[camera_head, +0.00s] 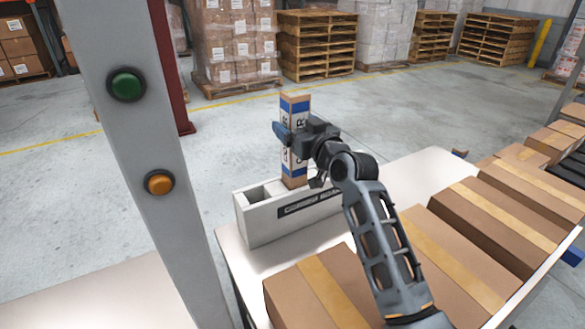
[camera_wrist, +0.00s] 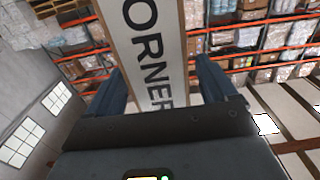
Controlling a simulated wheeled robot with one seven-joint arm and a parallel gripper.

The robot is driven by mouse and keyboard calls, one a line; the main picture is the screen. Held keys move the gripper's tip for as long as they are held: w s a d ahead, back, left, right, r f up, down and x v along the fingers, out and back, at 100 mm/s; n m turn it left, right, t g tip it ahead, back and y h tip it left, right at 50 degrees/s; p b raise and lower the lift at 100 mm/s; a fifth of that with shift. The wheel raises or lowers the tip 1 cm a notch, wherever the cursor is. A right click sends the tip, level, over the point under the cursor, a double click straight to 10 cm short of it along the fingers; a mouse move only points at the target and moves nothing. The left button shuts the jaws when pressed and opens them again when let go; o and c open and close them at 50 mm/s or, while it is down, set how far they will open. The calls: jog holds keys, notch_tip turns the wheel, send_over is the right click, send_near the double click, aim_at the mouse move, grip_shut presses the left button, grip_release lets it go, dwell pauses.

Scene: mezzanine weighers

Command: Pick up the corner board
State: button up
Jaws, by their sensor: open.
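The corner board (camera_head: 295,108) is a tall brown, white and blue post with dark lettering. It stands upright in a slot of the white holder (camera_head: 262,229), which has a dark label on its front. My gripper (camera_head: 285,135) is at the board's upper half. In the wrist view the corner board (camera_wrist: 152,45) rises between the two open fingers of my gripper (camera_wrist: 165,85), with the letters "ORNER" showing. A gap shows beside the fingers. The board's lower end is hidden inside the holder.
The holder stands on a white table (camera_head: 408,180). Several taped cartons (camera_head: 495,225) fill its front and right side. A grey post (camera_head: 150,130) with a green button (camera_head: 126,84) and an orange button (camera_head: 159,182) stands at the left. Wooden pallets (camera_head: 318,45) are far behind.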

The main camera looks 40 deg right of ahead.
jog(key=shift+x, duration=0.8)
jog(key=c, duration=1.4)
